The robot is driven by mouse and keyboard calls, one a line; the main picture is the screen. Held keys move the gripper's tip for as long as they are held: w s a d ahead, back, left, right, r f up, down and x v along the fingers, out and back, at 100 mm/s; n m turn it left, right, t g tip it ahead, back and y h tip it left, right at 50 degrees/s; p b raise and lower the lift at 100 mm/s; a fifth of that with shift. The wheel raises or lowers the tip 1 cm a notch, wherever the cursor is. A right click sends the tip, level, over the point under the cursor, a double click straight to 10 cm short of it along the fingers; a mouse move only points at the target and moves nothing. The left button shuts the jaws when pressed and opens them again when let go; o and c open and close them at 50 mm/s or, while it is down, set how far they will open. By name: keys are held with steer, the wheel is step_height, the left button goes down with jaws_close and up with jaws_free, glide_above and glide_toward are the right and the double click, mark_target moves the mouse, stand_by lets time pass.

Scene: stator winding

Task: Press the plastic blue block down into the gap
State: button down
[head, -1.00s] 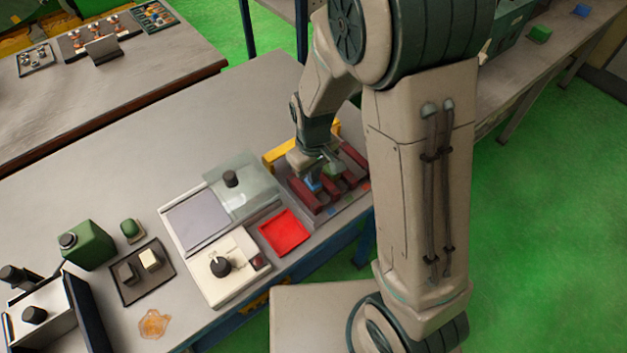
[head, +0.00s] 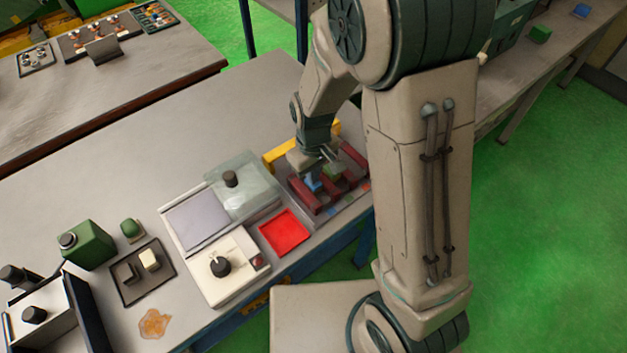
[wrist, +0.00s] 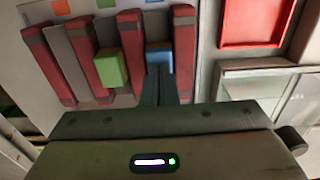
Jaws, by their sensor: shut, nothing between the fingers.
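The blue block (head: 313,182) sits among the dark red bars (head: 302,196) of the fixture in the head view. In the wrist view the blue block (wrist: 158,55) lies in a gap between two red bars, with its lower part hidden by my fingers. My gripper (wrist: 162,72) is shut and empty, its fingertips over the near end of the blue block; I cannot tell whether they touch it. A green block (wrist: 112,68) stands in the neighbouring gap to the left and sits higher. My gripper also shows in the head view, partly hiding the fixture.
A red tray (head: 285,232) lies beside the fixture, and it shows in the wrist view (wrist: 252,22). A yellow bar (head: 283,152) stands behind the fixture. A white unit with a black knob (head: 220,266) is to the left. The table's back middle is clear.

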steer(key=shift+s+f, duration=0.1)
steer(key=shift+s, duration=0.05)
steer(key=shift+r+p, duration=2.5)
steer(key=shift+r, duration=1.1)
steer(key=shift+w, duration=0.2)
steer(key=s+d+r+m+t+b, duration=0.3)
steer(key=s+d+r+m, duration=0.3)
steer(key=s+d+r, duration=0.5)
step_height(320, 180, up, 4)
steer(key=shift+s+d+f+m+t, duration=0.15)
steer(key=shift+s+d+m+t, duration=0.25)
steer(key=shift+s, duration=0.45)
